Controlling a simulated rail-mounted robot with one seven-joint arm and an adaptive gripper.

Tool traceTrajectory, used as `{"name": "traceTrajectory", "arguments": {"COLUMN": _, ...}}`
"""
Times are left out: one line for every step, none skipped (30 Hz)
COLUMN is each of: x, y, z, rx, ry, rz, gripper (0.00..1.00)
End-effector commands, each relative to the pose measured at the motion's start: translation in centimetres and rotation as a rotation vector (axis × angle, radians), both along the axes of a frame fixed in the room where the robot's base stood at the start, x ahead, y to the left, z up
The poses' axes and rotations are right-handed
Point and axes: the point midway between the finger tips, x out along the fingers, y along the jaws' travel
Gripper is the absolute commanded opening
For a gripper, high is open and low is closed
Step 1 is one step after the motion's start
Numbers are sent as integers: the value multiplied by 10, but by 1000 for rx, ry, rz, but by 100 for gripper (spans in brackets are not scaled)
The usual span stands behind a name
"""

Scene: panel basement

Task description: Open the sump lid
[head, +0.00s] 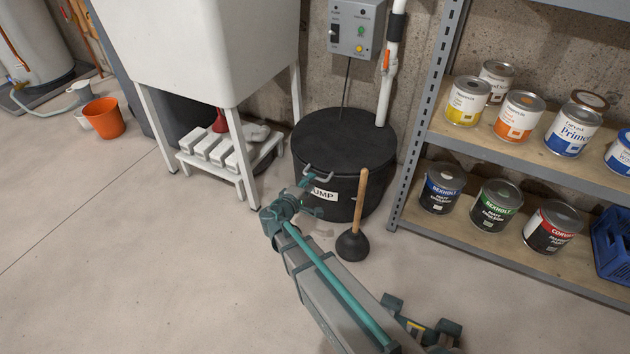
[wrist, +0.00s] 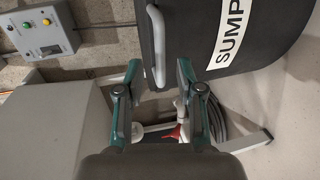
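The sump is a round black tub (head: 346,203) with a flat black lid (head: 345,140), which lies closed on it. A grey bar handle (head: 318,172) sits at the lid's front edge, above the white SUMP label (head: 324,194). In the wrist view the handle (wrist: 157,45) runs up the picture, its lower end between my fingertips. My gripper (head: 313,195) is in front of the tub, close to the handle. In the wrist view my gripper (wrist: 159,68) has its two fingers apart, with nothing clamped. I cannot tell whether a finger touches the handle.
A plunger (head: 355,230) stands on the floor just right of my gripper. A white utility sink (head: 205,50) is at the left, paint shelving (head: 500,240) at the right. A white pipe (head: 390,70) rises behind the lid, beside a grey control box (head: 357,28).

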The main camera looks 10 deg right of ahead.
Motion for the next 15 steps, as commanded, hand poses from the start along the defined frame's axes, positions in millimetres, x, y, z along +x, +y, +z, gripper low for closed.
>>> {"name": "traceTrajectory", "arguments": {"x": 9, "y": -6, "z": -6, "rx": 0, "ry": 0, "rz": -2, "gripper": 37}}
{"name": "traceTrajectory", "arguments": {"x": 12, "y": -9, "z": -6, "rx": 0, "ry": 0, "rz": -2, "gripper": 37}}
{"name": "traceTrajectory", "arguments": {"x": 16, "y": -13, "z": -7, "rx": 1, "ry": -1, "rz": -2, "gripper": 37}}
{"name": "traceTrajectory", "arguments": {"x": 19, "y": -15, "z": -8, "rx": 1, "ry": -1, "rz": -2, "gripper": 37}}
{"name": "traceTrajectory", "arguments": {"x": 22, "y": -17, "z": -9, "rx": 0, "ry": 0, "rz": -2, "gripper": 37}}
{"name": "traceTrajectory", "arguments": {"x": 25, "y": -19, "z": -9, "rx": 1, "ry": 0, "rz": -1, "gripper": 37}}
{"name": "traceTrajectory", "arguments": {"x": 27, "y": -21, "z": -9, "rx": 1, "ry": 0, "rz": -1, "gripper": 37}}
{"name": "traceTrajectory", "arguments": {"x": 29, "y": -23, "z": -10, "rx": 1, "ry": 0, "rz": -1, "gripper": 37}}
{"name": "traceTrajectory", "arguments": {"x": 31, "y": -25, "z": -10, "rx": 0, "ry": 0, "rz": -1, "gripper": 37}}
{"name": "traceTrajectory", "arguments": {"x": 32, "y": -26, "z": -10, "rx": 0, "ry": 0, "rz": 0, "gripper": 37}}
{"name": "traceTrajectory", "arguments": {"x": 33, "y": -26, "z": -10, "rx": 0, "ry": 0, "rz": 0, "gripper": 37}}
{"name": "traceTrajectory", "arguments": {"x": 34, "y": -27, "z": -10, "rx": 0, "ry": 0, "rz": 0, "gripper": 37}}
{"name": "traceTrajectory", "arguments": {"x": 34, "y": -28, "z": -10, "rx": 0, "ry": 0, "rz": 0, "gripper": 37}}
{"name": "traceTrajectory", "arguments": {"x": 34, "y": -28, "z": -10, "rx": 0, "ry": 0, "rz": 0, "gripper": 37}}
{"name": "traceTrajectory", "arguments": {"x": 34, "y": -28, "z": -10, "rx": 1, "ry": 1, "rz": 0, "gripper": 37}}
